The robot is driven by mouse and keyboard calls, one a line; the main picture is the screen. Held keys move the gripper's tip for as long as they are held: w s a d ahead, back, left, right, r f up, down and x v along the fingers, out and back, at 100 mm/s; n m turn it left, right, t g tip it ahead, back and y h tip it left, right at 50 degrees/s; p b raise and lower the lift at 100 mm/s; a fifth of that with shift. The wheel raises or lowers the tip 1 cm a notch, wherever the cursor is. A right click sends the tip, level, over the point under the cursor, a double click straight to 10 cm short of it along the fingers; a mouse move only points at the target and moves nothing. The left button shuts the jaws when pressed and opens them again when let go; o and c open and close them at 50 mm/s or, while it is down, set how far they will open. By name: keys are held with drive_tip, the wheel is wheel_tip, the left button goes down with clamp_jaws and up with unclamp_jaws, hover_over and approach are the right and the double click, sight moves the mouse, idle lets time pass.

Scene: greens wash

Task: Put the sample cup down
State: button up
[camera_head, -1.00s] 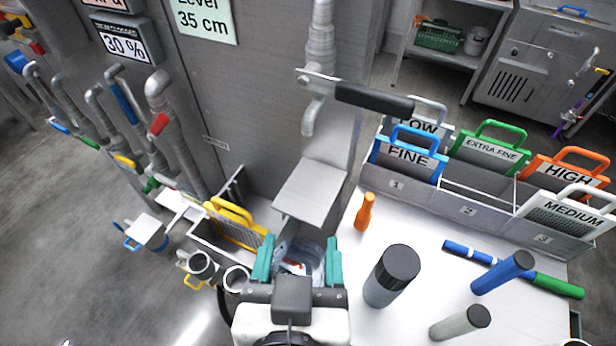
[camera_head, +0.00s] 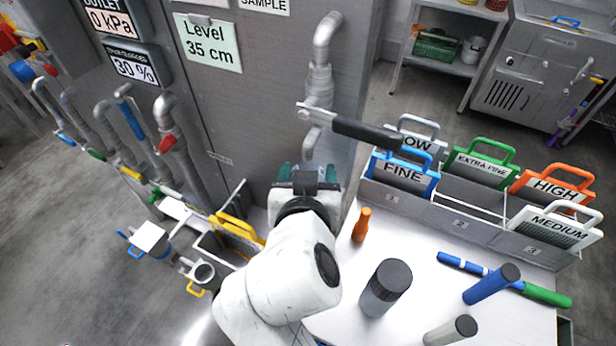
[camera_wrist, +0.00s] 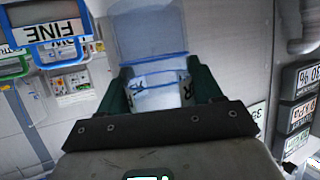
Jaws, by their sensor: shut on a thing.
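The sample cup (camera_wrist: 150,45) is clear with a bluish tint and shows in the wrist view, between the two teal fingers of my gripper (camera_wrist: 160,88). The gripper is shut on it. In the head view my gripper (camera_head: 307,174) is at the wall panel, just below the sample tap (camera_head: 320,85) with its black lever. My own wrist and arm hide the cup there, and hide the small metal shelf under the tap. I cannot tell whether the cup touches the shelf.
The white table (camera_head: 430,250) to the right carries an orange bottle (camera_head: 361,225), a dark-capped grey cylinder (camera_head: 385,287) and a blue cylinder (camera_head: 491,284). A rack (camera_head: 450,215) of labelled screens stands behind them. Pipes with coloured valves (camera_head: 165,125) are left.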

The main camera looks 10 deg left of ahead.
drive_tip(key=shift+f, duration=0.85)
drive_tip(key=shift+f, duration=0.15)
drive_tip(key=o, duration=1.1)
drive_tip(key=shift+s+r, duration=0.1)
drive_tip(key=shift+r, duration=0.15)
drive_tip(key=b+v, duration=0.1)
drive_tip(key=v, duration=1.1)
drive_tip(key=shift+a+f+b, duration=0.1)
drive_tip(key=shift+f+b, duration=0.05)
drive_tip(key=shift+b, duration=0.2)
